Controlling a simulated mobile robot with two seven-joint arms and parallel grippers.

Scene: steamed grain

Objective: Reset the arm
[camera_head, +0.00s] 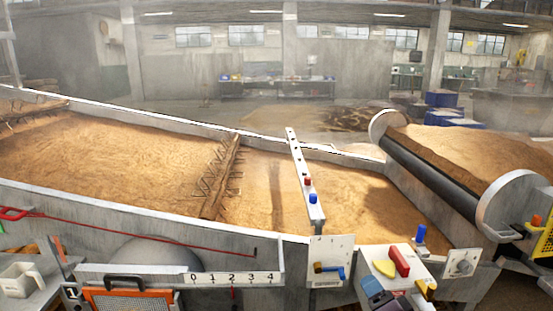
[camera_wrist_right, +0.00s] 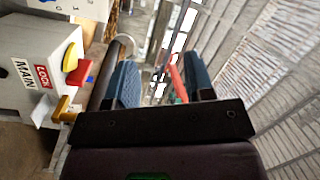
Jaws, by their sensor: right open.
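My right gripper (camera_head: 378,294) shows at the bottom of the head view, its blue-grey fingertips in front of the lower part of a white control box (camera_head: 408,262). In the right wrist view, the two ribbed blue fingers of the right gripper (camera_wrist_right: 162,85) stand apart, with no object held between them. The control box (camera_wrist_right: 38,60) is to their left there, with a MAIN LOCK label, a yellow knob, a red knob and a brass-coloured handle (camera_wrist_right: 66,108). A red thing shows between the fingers, seemingly in the background. My left gripper is not in view.
A long grey trough (camera_head: 100,200) of brown grain crosses the head view, with a toothed rake bar (camera_head: 222,178) across it. A grain-covered roller or drum (camera_head: 428,175) stands at right. A numbered scale (camera_head: 232,278) and a switch plate (camera_head: 330,258) line the front.

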